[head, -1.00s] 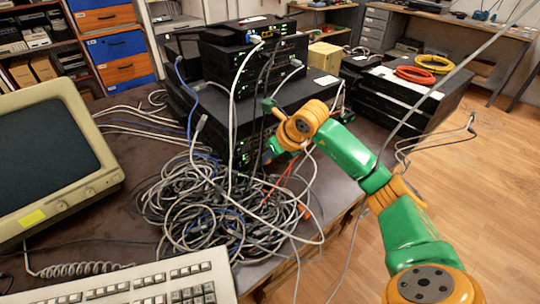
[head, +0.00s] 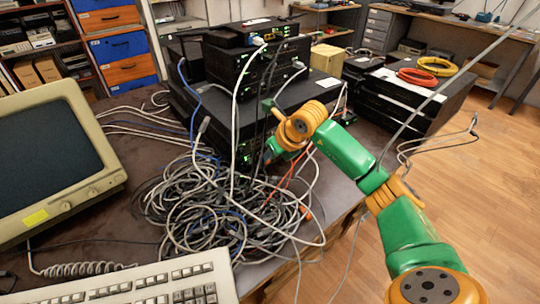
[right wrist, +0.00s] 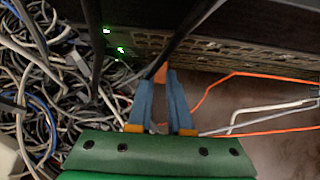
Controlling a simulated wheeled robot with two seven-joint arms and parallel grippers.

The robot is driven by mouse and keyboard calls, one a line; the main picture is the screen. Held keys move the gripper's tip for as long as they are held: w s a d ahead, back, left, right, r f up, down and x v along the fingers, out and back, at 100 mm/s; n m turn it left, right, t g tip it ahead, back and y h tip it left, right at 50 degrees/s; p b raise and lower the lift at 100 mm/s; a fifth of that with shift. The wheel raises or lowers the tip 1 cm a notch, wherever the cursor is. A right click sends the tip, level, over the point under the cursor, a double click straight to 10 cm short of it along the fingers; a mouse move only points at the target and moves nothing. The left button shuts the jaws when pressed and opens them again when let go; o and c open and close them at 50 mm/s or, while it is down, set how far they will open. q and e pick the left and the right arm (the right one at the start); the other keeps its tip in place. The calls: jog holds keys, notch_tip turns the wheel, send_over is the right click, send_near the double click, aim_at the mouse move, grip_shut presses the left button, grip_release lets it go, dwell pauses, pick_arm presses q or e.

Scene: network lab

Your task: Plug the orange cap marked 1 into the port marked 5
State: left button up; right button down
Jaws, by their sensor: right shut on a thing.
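My right gripper (head: 270,153) is at the front of the stack of black network boxes, low down by the cable pile. In the right wrist view its two blue fingers are shut on a small orange cap (right wrist: 160,74). The cap lies close to the perforated front of a black box (right wrist: 215,60); I cannot tell whether it touches or has entered a port. No number on the cap or the ports is readable, and the port marked 5 cannot be made out. My left gripper is out of view.
A tangled pile of grey cables (head: 215,205) lies in front of the stack, with an orange piece (head: 306,213) at its right side. Cables hang across the box fronts. An old monitor (head: 50,150) and keyboard (head: 150,288) stand at left. Table edge is near on the right.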

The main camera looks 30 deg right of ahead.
jog(key=shift+w, duration=0.3)
dwell(0.5)
jog(key=c, duration=0.8)
grip_release()
jog(key=shift+o, duration=0.2)
jog(key=v, duration=0.7)
